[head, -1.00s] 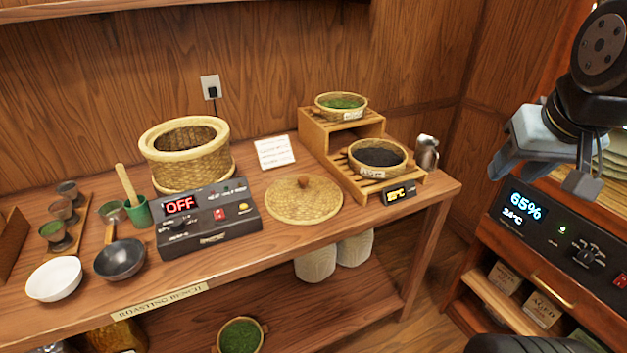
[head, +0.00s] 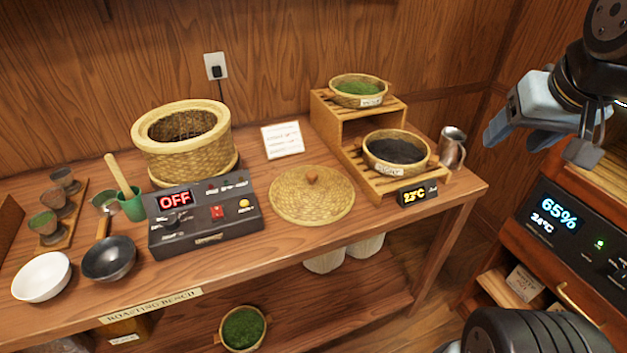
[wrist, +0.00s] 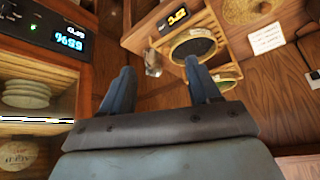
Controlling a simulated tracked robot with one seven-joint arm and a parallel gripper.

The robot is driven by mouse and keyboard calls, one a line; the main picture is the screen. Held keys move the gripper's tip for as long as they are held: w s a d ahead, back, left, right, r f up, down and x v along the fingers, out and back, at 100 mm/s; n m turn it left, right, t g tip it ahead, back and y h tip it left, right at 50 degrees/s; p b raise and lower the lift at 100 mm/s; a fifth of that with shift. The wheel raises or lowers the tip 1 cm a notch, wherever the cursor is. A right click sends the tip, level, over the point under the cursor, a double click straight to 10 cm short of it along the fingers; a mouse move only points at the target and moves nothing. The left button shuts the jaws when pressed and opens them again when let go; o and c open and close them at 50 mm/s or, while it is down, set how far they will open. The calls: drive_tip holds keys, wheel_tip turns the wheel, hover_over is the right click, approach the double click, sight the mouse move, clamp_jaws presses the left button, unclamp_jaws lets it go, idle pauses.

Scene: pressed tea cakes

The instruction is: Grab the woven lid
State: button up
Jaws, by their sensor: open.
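The woven lid (head: 312,200) is a round, flat straw disc with a brown knob on top. It lies on the roasting bench, right of the control box and in front of the white card. In the wrist view part of the lid (wrist: 245,12) shows at the top edge. My gripper (head: 540,140) is at the upper right of the head view, above and right of the bench end, well apart from the lid. In the wrist view its two fingers (wrist: 162,85) are spread with nothing between them.
A control box (head: 205,215) reading OFF stands left of the lid, with a woven basket (head: 185,160) behind it. A stepped wooden rack (head: 352,150) holds two bowls at the right, beside a metal jug (head: 452,147). A cabinet (head: 525,235) with a 65% display stands at far right.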

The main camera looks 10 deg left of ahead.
drive_tip(key=w+a+f+t+y, duration=0.15)
drive_tip(key=w+a+y, duration=0.25)
drive_tip(key=w+a, duration=0.95)
drive_tip(key=m+t, duration=0.2)
drive_tip(key=t, duration=0.2)
hover_over(309, 176)
wheel_tip(309, 176, down, 9)
drive_tip(key=s+a+f+t+h, duration=0.25)
drive_tip(key=s+f+h, duration=0.55)
drive_tip(key=s+f, duration=0.4)
drive_tip(key=shift+m, duration=0.4)
drive_tip(key=x, duration=0.7)
drive_tip(key=shift+w+d+r, duration=0.2)
drive_tip(key=shift+w, duration=0.2)
drive_tip(key=shift+a+x, duration=0.1)
drive_tip(key=shift+x, duration=1.45)
drive_tip(key=shift+a+x, duration=0.15)
drive_tip(key=shift+x, duration=1.4)
drive_tip(key=shift+w+r, duration=0.1)
drive_tip(key=shift+r, duration=0.1)
clamp_jaws()
